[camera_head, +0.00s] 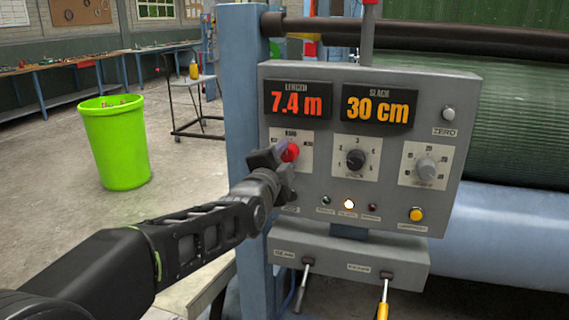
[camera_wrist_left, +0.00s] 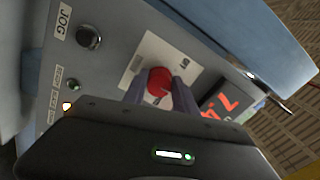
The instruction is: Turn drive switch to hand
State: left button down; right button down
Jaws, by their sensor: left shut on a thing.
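The drive switch is a red knob (camera_head: 291,151) on a pale plate at the left of the grey control panel (camera_head: 325,202). The plate bears small lettering, partly hidden by my gripper. My left gripper (camera_head: 279,154) reaches in from the left and is shut on the red knob. In the left wrist view the red knob (camera_wrist_left: 159,84) sits between the two fingers (camera_wrist_left: 160,93). The knob's exact pointing direction is hard to tell. My right gripper is not in view.
The panel has two displays reading 7.4 m (camera_head: 298,103) and 30 cm (camera_head: 376,108). A black dial (camera_head: 356,159), a grey dial (camera_head: 426,168) and a yellow button (camera_head: 416,214) sit right of the knob. Two levers (camera_head: 304,287) (camera_head: 383,298) hang below. A green bin (camera_head: 113,145) stands left.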

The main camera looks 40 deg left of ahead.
pick_arm(q)
jog(key=shift+f, duration=0.1)
dwell(0.4)
jog(key=c, duration=1)
grip_release()
jog(key=v, duration=0.7)
jog(key=shift+s+b, duration=0.35)
jog(key=shift+d, duration=0.1)
